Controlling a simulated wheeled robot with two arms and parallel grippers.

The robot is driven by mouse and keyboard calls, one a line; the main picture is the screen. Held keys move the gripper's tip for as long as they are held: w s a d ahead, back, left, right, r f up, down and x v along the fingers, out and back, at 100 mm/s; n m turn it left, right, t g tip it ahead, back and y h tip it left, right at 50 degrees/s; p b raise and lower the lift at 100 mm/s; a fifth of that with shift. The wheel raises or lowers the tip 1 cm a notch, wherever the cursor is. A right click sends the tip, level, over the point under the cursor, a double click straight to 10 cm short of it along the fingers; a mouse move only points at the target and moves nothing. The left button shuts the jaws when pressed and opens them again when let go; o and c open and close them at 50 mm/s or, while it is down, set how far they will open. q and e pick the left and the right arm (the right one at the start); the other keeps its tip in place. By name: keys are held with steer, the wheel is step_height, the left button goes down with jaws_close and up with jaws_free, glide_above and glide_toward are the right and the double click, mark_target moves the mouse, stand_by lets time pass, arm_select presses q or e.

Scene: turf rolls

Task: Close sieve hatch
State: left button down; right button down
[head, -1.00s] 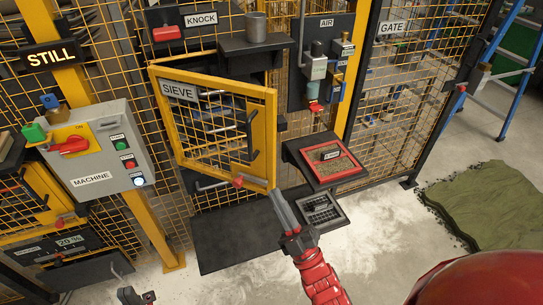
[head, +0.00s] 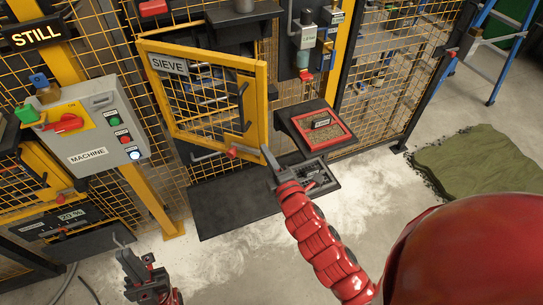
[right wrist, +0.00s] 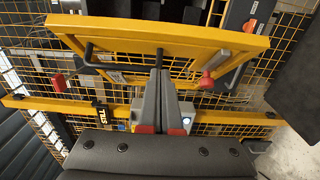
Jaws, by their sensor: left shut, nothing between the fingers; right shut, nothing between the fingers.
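The sieve hatch (head: 262,110) is a yellow-framed mesh door with a SIEVE label. In the head view it stands swung out from the fence, open. It has a black handle (head: 247,107) on its right side. My right gripper (head: 266,152) is shut and empty, its tips at the hatch's lower right corner; I cannot tell whether they touch. In the right wrist view the shut fingers (right wrist: 160,72) point up towards the yellow hatch frame (right wrist: 170,32). My left gripper (head: 120,242) is shut and empty at the lower left, well apart from the hatch.
The grey MACHINE control box (head: 95,130) is left of the hatch. A red-rimmed tray (head: 347,141) stands to its right. A dark plate (head: 235,208) lies on the floor below.

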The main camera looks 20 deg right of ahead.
mark_target(259, 123)
steer(key=w+p, duration=0.1)
steer(key=w, duration=0.1)
steer(key=w+d+p, duration=0.1)
steer(key=w, duration=0.2)
steer(key=w+p, duration=0.2)
steer(key=shift+w+d+r, duration=0.2)
steer(key=shift+w+d, duration=0.05)
steer(key=shift+w, duration=0.05)
steer(key=shift+w+d+f, duration=0.15)
steer(key=shift+w+d, duration=0.2)
